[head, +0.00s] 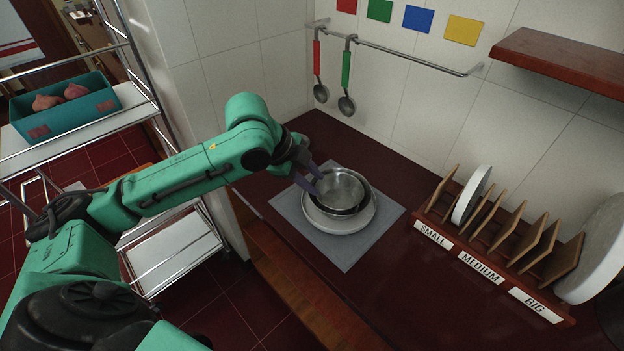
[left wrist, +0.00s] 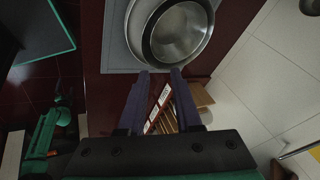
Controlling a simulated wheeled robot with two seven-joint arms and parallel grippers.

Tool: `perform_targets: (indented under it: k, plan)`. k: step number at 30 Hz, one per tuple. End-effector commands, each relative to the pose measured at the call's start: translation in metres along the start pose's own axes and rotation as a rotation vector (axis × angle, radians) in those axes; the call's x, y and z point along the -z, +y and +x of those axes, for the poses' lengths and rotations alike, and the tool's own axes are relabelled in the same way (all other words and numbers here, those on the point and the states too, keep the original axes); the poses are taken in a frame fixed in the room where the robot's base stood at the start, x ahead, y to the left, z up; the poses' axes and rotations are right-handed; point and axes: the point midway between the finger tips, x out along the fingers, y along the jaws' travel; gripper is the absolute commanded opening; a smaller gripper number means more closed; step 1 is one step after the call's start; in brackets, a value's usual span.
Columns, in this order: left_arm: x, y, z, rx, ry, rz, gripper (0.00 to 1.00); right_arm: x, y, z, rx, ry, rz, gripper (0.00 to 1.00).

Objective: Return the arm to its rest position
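My left arm reaches in from the left in the head view. My left gripper (head: 316,180) is beside the left rim of a shiny metal pot (head: 341,188). In the left wrist view its two purple fingers (left wrist: 160,72) are apart with nothing between them. The tips are close to the pot's rim (left wrist: 183,35); I cannot tell whether they touch. The pot sits within a darker rim, above a pale round plate (head: 340,222) on a grey mat (head: 358,248). My right gripper is not in view.
A wooden rack (head: 490,255) labelled SMALL, MEDIUM and BIG holds pale discs at the right. Two ladles (head: 347,104) hang from a wall rail (head: 400,50). A wooden shelf (head: 560,62) is at upper right. A metal cart with a teal bin (head: 65,105) stands left.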

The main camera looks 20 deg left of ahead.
Motion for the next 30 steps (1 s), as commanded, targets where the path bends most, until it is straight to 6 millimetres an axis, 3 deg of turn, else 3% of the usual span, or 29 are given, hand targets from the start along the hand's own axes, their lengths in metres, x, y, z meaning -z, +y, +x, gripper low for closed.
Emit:
perform_targets:
  k: [14, 17, 20, 23, 26, 30]
  plan:
    - [0.000, 0.000, -0.005, 0.000, 0.000, 0.000, 0.33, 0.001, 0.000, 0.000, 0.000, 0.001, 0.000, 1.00]
    - [0.003, 0.005, 0.002, -0.005, 0.006, -0.013, 0.33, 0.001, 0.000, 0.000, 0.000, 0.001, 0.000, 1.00]
    - [0.013, 0.023, 0.028, -0.008, 0.025, -0.089, 0.33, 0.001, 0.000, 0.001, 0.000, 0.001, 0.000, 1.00]
    - [0.018, 0.051, 0.057, 0.010, 0.037, -0.272, 0.33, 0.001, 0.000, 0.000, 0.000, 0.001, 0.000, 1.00]
    - [0.008, 0.077, 0.073, 0.042, 0.013, -0.500, 0.33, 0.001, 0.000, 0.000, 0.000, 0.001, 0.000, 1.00]
    - [-0.019, 0.116, 0.082, 0.078, -0.063, -0.796, 0.33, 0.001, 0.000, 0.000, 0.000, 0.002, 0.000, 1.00]
